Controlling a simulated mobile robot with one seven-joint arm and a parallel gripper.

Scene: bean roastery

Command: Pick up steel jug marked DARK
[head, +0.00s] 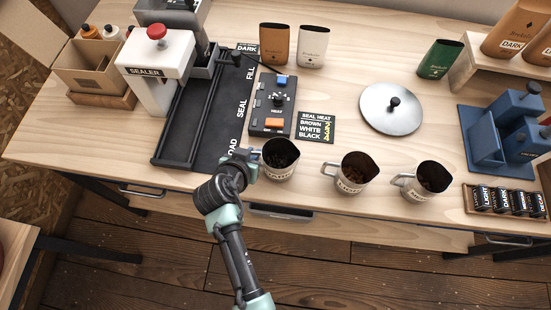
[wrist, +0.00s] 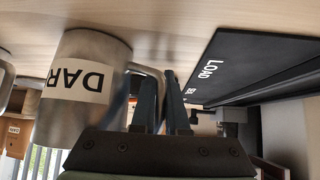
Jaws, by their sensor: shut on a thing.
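The steel jug marked DARK (head: 279,172) is the leftmost of three jugs near the table's front edge in the head view, with dark beans inside. In the wrist view the jug (wrist: 110,62) appears upside down, its label showing "DAR" with the end cut off. My gripper (head: 250,160) is at the jug's left side, at its handle. In the wrist view the dark fingers (wrist: 162,92) are shut on the handle (wrist: 148,70). The jug looks upright; I cannot tell whether its base touches the table.
Two more jugs (head: 345,184) (head: 422,191) stand to the right. The control box (head: 267,122) is just behind, and the black sealer bed (head: 222,115) is to the left. A round steel lid (head: 380,112) lies further back. Jars in a tray (head: 468,202) stand at the right.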

